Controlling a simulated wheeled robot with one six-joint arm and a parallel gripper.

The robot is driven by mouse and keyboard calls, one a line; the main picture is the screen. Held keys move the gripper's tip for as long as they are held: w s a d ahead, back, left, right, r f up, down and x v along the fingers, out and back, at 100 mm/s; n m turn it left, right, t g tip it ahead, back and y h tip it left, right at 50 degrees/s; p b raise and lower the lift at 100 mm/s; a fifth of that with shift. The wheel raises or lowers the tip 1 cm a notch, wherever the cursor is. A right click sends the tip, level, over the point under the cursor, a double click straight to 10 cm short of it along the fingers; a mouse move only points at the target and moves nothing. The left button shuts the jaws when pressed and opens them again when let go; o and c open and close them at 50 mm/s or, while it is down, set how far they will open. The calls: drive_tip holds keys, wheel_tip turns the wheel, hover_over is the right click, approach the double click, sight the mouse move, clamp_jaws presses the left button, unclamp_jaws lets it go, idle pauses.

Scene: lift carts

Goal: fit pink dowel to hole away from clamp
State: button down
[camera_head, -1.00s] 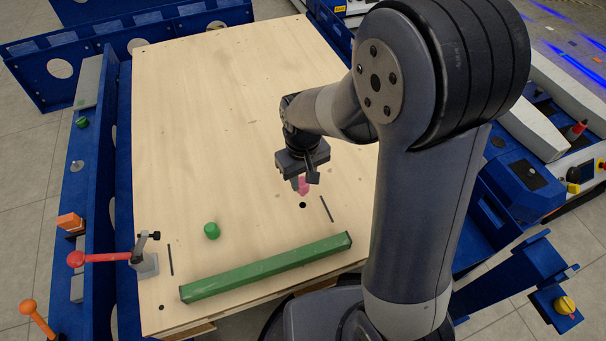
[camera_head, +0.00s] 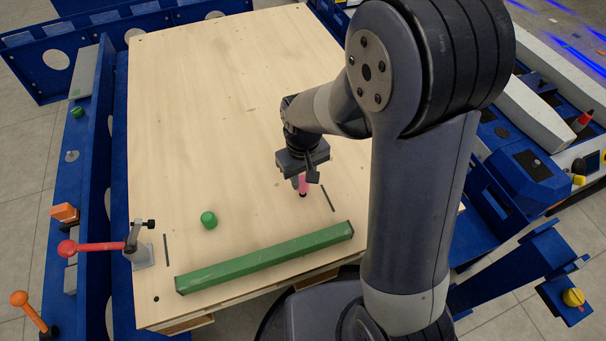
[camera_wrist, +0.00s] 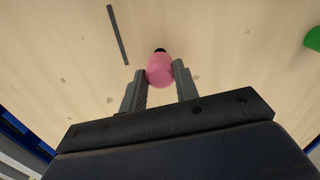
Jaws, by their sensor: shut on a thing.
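The pink dowel (camera_wrist: 160,70) is held between the two fingers of my gripper (camera_wrist: 161,77). In the head view my gripper (camera_head: 304,184) is low over the wooden board (camera_head: 215,110), with a little of the dowel (camera_head: 303,185) showing. A dark hole (camera_wrist: 160,50) peeks out just past the dowel's end in the wrist view; in the head view the hole (camera_head: 303,195) is right below the dowel. I cannot tell whether the tip is inside it. The clamp with a red handle (camera_head: 138,247) stands at the board's left edge. Another hole (camera_head: 156,298) lies near the clamp.
A green bar (camera_head: 265,258) lies across the board's front. A short green cylinder (camera_head: 209,220) stands left of my gripper. Thin dark slots mark the board beside each hole. Blue cart frames border the board; its middle and back are clear.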

drive_tip(key=shift+f+b, duration=1.05)
drive_tip(key=shift+f, duration=0.7)
drive_tip(key=c, duration=1)
unclamp_jaws()
drive_tip(key=shift+r, duration=0.1)
wheel_tip(320, 180, up, 11)
drive_tip(key=p, duration=0.4)
